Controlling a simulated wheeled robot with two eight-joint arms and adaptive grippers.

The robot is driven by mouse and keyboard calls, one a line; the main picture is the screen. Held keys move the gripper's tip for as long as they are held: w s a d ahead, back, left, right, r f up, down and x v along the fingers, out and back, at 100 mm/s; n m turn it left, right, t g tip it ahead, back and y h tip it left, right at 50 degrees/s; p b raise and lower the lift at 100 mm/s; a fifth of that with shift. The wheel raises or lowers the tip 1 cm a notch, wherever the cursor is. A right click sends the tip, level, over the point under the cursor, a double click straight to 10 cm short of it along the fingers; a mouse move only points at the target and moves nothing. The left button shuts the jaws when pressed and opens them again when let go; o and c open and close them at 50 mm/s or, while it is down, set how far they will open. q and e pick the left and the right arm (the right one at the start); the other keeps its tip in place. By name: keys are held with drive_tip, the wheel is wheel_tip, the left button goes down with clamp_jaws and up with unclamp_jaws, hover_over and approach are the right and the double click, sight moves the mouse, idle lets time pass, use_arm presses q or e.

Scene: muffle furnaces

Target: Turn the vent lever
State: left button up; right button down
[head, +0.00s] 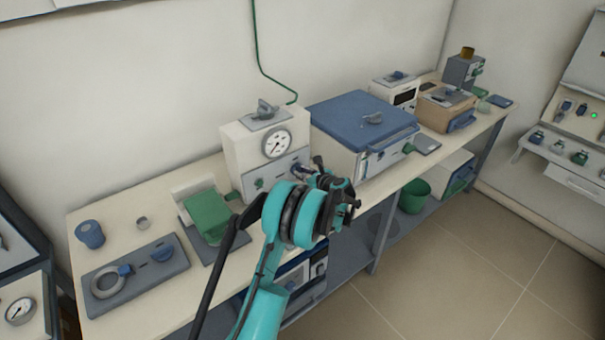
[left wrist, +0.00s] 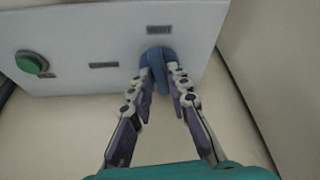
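The vent lever (left wrist: 157,60) is a blue handle on the white front panel (left wrist: 100,40), below a small label in the left wrist view. My left gripper (left wrist: 161,74) has its two fingers on either side of the lever, with the tips close against it; they look closed on it. In the head view my left gripper (head: 305,172) is at the right front of the white box with a gauge (head: 240,150), and my wrist hides most of the lever. My right gripper is not in view.
A green button (left wrist: 30,63) is on the same panel, at left. A blue-lidded furnace (head: 360,120) stands close to the right of the box. A green block (head: 208,213) and a grey plate with a ring (head: 135,275) lie to the left on the bench (head: 110,215).

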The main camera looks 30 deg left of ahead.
use_arm(q)
clamp_jaws()
drive_tip(key=shift+w+m+g+y, duration=0.15)
drive_tip(key=shift+m+g+y, duration=0.15)
drive_tip(key=shift+m+g, duration=0.5)
drive_tip(key=o, duration=0.7)
unclamp_jaws()
drive_tip(key=shift+c, duration=0.2)
drive_tip(key=v, duration=1.2)
